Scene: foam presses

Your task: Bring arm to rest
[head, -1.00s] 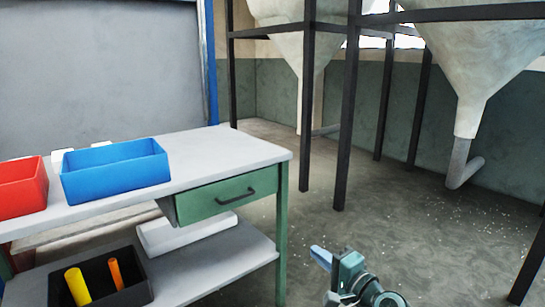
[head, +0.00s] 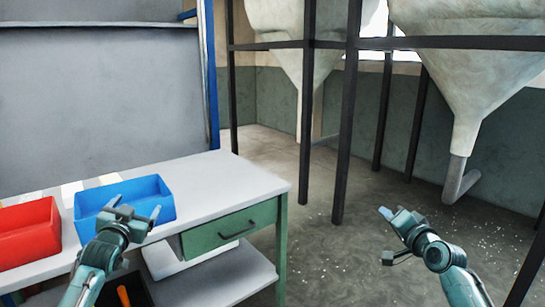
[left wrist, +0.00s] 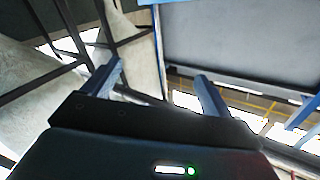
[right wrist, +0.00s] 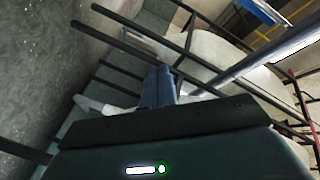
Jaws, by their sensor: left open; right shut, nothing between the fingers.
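My left gripper (head: 134,208) is raised in front of the blue bin in the head view, its two fingers apart and empty. In the left wrist view its fingers (left wrist: 158,82) are spread, with only distant walls and frames behind them. My right gripper (head: 386,212) is held up over the open floor right of the workbench. In the right wrist view its fingers (right wrist: 158,86) are together with nothing between them. Neither gripper visibly holds anything.
The workbench (head: 230,185) with a green drawer (head: 232,227) stands at the left. A blue bin (head: 160,190) and a red bin (head: 28,235) sit on it. Black posts (head: 343,150) carry pale hoppers (head: 470,80) behind. The floor (head: 310,230) between is clear.

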